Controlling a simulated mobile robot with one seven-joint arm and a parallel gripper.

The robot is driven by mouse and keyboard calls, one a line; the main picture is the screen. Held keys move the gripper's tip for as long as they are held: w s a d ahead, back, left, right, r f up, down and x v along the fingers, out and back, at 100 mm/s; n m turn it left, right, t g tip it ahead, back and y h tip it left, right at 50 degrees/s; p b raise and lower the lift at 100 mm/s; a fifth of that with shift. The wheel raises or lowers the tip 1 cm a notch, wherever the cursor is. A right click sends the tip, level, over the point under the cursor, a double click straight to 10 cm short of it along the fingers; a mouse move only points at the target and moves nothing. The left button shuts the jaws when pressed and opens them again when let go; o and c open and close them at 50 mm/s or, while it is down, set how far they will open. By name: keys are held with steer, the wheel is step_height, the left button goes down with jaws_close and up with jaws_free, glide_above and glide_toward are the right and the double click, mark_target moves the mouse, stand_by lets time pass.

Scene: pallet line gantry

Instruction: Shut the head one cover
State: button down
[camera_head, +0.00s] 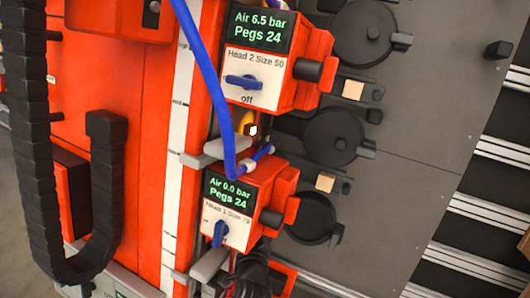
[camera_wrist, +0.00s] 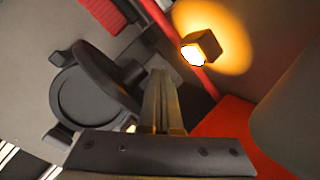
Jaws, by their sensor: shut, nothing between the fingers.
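The head one unit (camera_head: 235,205) is an orange box with a white label and a display reading Air 0.0 bar, Pegs 24. A round black part with a side tab (camera_head: 312,218) sits at its right; from the head view I cannot tell whether it is open. In the wrist view a black disc-shaped cover (camera_wrist: 105,72) with a tab stands tilted up beside a round black seat (camera_wrist: 88,105); it appears to be the head one cover. My gripper (camera_wrist: 160,78) is shut and empty, its fingertips just right of the cover. It is dark and partly cut off below head one in the head view (camera_head: 252,272).
A blue hose (camera_head: 212,80) runs down to head one. A lit yellow lamp (camera_wrist: 200,47) and a red rail are close to my fingers. A black cable chain (camera_head: 105,190) hangs at left.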

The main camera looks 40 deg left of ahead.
mark_target(270, 229)
steer(key=shift+w+d+b, duration=0.2)
steer(key=shift+d+b, duration=0.6)
steer(key=shift+d, duration=0.55)
steer(key=shift+w+d+b, duration=0.15)
steer(key=shift+d+b, duration=0.6)
steer(key=shift+d, duration=0.6)
steer(key=shift+w+d+f+b, duration=0.1)
steer(key=shift+w+d+b, duration=0.35)
steer(key=shift+d+b, duration=0.35)
steer(key=shift+w+d+b, duration=0.4)
steer(key=shift+d+b, duration=0.15)
steer(key=shift+d, duration=0.4)
steer(key=shift+w, duration=0.1)
